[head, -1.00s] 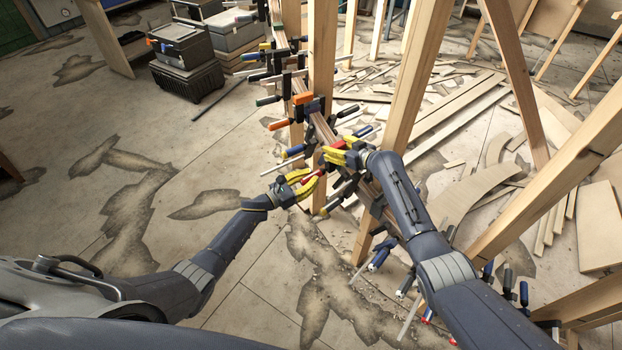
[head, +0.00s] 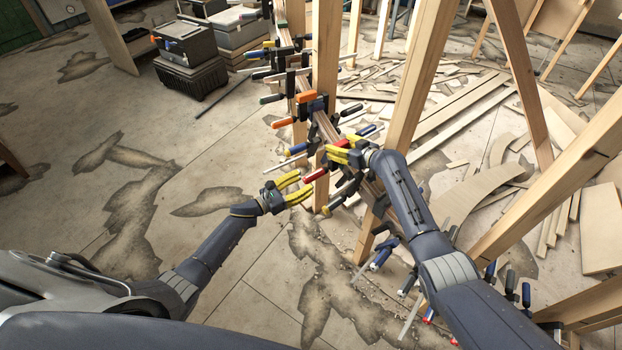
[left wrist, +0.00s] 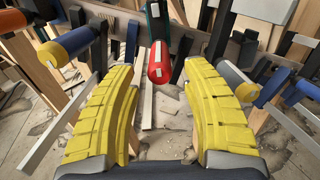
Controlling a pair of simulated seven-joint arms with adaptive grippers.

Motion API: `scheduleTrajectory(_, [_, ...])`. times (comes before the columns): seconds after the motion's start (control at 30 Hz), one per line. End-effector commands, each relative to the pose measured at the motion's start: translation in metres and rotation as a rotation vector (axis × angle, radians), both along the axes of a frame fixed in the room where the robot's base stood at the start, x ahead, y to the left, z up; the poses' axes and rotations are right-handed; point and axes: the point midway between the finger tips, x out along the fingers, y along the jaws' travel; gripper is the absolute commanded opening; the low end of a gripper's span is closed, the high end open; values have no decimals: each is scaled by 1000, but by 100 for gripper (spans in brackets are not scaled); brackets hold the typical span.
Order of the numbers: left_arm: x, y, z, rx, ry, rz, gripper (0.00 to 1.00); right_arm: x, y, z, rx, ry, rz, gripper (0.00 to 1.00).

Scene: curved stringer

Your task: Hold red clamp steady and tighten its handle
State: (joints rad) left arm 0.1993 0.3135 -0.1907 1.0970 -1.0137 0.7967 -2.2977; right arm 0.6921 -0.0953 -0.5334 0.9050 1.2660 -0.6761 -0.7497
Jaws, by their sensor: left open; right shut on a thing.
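The red clamp handle (head: 316,174) sticks out to the left from the clamped curved strip in the head view. In the left wrist view the red handle (left wrist: 159,62) points toward the camera, beyond and between the yellow fingertips. My left gripper (head: 302,187) is open and empty, just left of the handle and apart from it. Its yellow fingers also show in the left wrist view (left wrist: 159,75). My right gripper (head: 335,154) is shut on the red clamp near the strip; its fingers hide part of the clamp.
The curved wooden strip (head: 323,126) carries several other clamps with orange, blue, yellow and green handles close around the red one. Wooden posts (head: 412,85) stand to the right and behind. Tool cases (head: 190,55) sit at the back left. The floor at left is clear.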

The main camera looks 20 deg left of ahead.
Motion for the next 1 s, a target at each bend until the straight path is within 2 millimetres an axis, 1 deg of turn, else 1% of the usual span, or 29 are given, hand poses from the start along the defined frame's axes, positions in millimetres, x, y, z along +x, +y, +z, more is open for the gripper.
scheduleTrajectory(0.03, [-8,7,-1,2,1,0,48,0,0,0,0,0,0,16])
scheduleTrajectory(0.2, [-30,23,-1,2,1,-1,48,0,0,0,0,0,0,16])
scheduleTrajectory(0.4, [-48,36,-1,1,2,0,48,0,0,0,0,0,0,16])
scheduleTrajectory(0.63, [-57,42,0,0,0,-1,48,0,0,0,0,0,0,16])
scheduleTrajectory(1.0, [-57,43,0,0,0,-1,48,0,0,0,0,0,0,16])
